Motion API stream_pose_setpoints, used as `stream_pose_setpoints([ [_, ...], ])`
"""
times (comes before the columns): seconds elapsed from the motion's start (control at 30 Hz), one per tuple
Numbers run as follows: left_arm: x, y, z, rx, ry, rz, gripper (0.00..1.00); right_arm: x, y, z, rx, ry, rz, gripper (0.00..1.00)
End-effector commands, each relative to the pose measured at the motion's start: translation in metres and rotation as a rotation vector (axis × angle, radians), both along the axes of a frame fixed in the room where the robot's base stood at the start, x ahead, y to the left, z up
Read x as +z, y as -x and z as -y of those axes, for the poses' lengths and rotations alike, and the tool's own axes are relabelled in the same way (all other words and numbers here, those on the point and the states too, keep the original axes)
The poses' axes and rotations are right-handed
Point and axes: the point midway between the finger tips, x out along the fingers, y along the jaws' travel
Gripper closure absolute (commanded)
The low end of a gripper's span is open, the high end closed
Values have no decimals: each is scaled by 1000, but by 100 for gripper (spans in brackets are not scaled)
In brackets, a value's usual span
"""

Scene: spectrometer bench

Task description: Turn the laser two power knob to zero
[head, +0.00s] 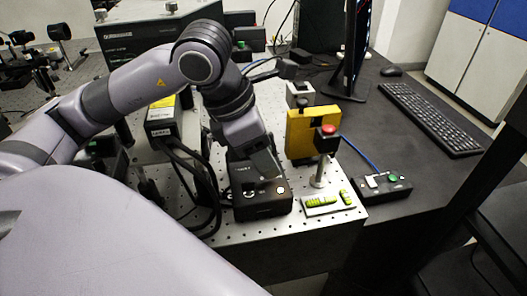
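A small black control box (262,209) stands on the perforated optical board, with a lit round spot and small white marks on its top. Its lettering is too small to read, so I cannot tell if it belongs to laser two. My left arm comes in from the left and bends down to it. My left gripper (259,168) is right over the box's back part and covers some of its top. No knob shows clearly, and I cannot tell whether the fingers touch one or how far apart they are. My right gripper is not in view.
A yellow block (301,133) and a red-topped post (327,139) stand just right of the box. Black cables (190,172) loop on its left. A switch box (382,187), keyboard (431,117) and monitor stand farther right.

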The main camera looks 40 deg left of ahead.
Motion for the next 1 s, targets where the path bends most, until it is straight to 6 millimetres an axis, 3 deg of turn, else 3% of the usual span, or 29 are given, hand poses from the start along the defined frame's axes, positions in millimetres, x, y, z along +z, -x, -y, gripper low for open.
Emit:
stream_pose_setpoints([
  [0.17,8,2,-2,1,0,3,55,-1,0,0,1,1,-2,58],
  [0.4,45,13,-12,2,0,5,55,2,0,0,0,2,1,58],
  [0.6,64,20,-17,1,0,3,55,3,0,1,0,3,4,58],
  [1.0,66,21,-18,0,0,0,55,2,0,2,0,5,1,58],
])
